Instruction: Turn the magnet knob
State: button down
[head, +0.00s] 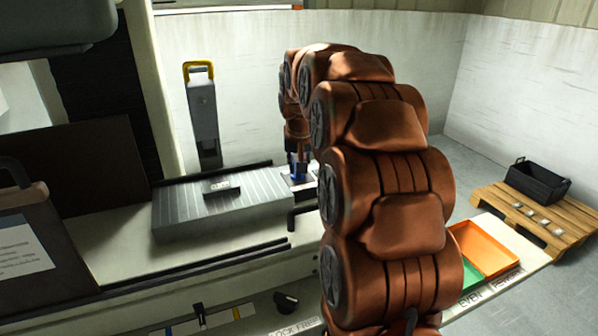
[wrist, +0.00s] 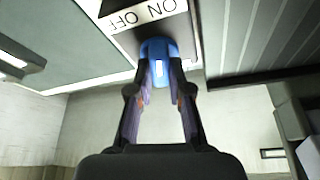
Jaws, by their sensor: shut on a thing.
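The blue magnet knob (wrist: 157,48) sits in the upper middle of the wrist view, on a dark face beside a white ON/OFF label (wrist: 143,12) that reads upside down. A white mark shows on the knob. My gripper (wrist: 159,70) is shut on the knob, with one finger on each side. In the head view, my gripper (head: 298,158) is at the right end of the grey ribbed magnet block (head: 225,205). Only a small patch of blue shows there, and my arm hides much of that end.
A dark handle-like part (head: 303,215) sticks out near the block's right front corner. A grey post with a yellow handle (head: 202,105) stands behind the block. An orange tray (head: 487,250), a pallet (head: 540,215) and a black crate (head: 537,182) lie to the right.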

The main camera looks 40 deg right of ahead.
jog(key=m+b, duration=0.1)
jog(key=m, duration=0.1)
jog(key=shift+f+m+g+h, duration=0.1)
jog(key=shift+m+g+h, duration=0.2)
jog(key=shift+h, duration=0.1)
jog(key=shift+w+m+g+h+b, duration=0.1)
jog(key=shift+m+g+h+b, duration=0.3)
jog(key=shift+m, duration=1)
jog(key=shift+r, duration=0.2)
jog(key=c, duration=1.1)
grip_release()
jog(key=v, duration=1.2)
